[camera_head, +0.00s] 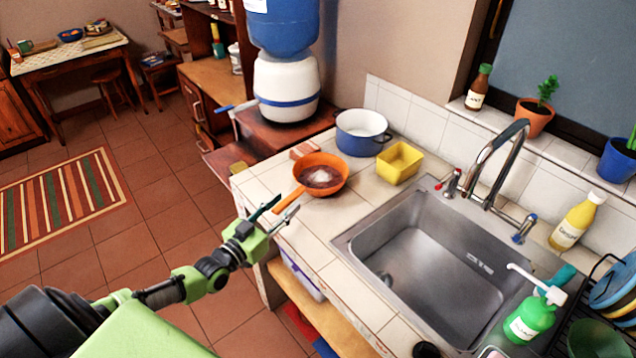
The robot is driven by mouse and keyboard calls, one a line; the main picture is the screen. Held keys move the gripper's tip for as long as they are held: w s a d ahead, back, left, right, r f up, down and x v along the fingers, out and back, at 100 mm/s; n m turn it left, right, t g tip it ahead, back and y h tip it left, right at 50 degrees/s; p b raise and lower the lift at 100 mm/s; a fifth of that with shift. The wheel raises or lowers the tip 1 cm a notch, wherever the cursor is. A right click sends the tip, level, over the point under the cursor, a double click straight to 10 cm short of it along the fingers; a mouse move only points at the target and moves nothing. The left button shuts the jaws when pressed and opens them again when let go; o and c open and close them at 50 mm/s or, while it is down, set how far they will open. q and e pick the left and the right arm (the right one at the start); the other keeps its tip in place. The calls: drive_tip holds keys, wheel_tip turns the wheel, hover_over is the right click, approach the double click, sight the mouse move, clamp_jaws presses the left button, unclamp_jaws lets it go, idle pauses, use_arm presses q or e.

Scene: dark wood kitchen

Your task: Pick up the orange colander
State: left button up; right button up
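The orange colander (325,191) sits on the tiled counter left of the sink. It is round and shallow, with one long handle that points toward the lower left, to the counter's front edge. Its inside looks darker, with a pale patch in the middle. My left gripper (288,203) is at the counter's front edge, by the end of the handle. Its two fingers are spread and appear on either side of the handle end in the picture. I cannot tell whether they touch it. My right gripper is not in view.
A blue and white pot (362,143) and a yellow container (399,164) stand behind and right of the colander. The sink (440,255) with its tall tap (505,160) lies to the right. A water dispenser (286,85) stands at the back left.

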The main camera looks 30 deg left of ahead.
sight(292, 195)
use_arm(q)
drive_tip(key=shift+w+d+r+p, duration=0.15)
drive_tip(key=shift+w+p, duration=0.15)
drive_tip(key=shift+w, duration=0.95)
drive_tip(key=shift+w+d+r+p, duration=0.15)
drive_tip(key=shift+w+p, duration=0.1)
drive_tip(key=shift+w, duration=1)
drive_tip(key=shift+f, duration=0.1)
clamp_jaws()
